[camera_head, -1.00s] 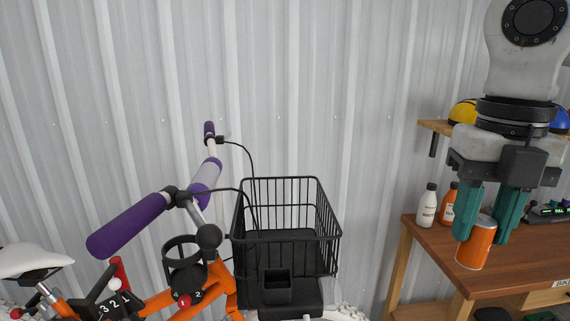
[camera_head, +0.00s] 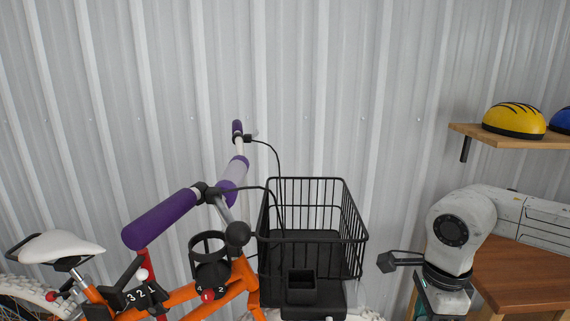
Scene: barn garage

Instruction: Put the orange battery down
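The orange battery is not visible now. My gripper (camera_head: 444,292) points down at the lower right, in front of the left end of the wooden workbench (camera_head: 518,278). Its fingers are mostly cut off by the bottom edge of the picture, so I cannot see whether they are open or what is between them. My arm reaches in from the right above the bench top.
An orange bicycle (camera_head: 180,296) stands left of my gripper, with a black wire basket (camera_head: 310,240), a black ring holder (camera_head: 207,245) and a small black box (camera_head: 301,287). A shelf (camera_head: 490,138) above the bench bears a yellow helmet (camera_head: 514,120) and a blue one (camera_head: 562,121).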

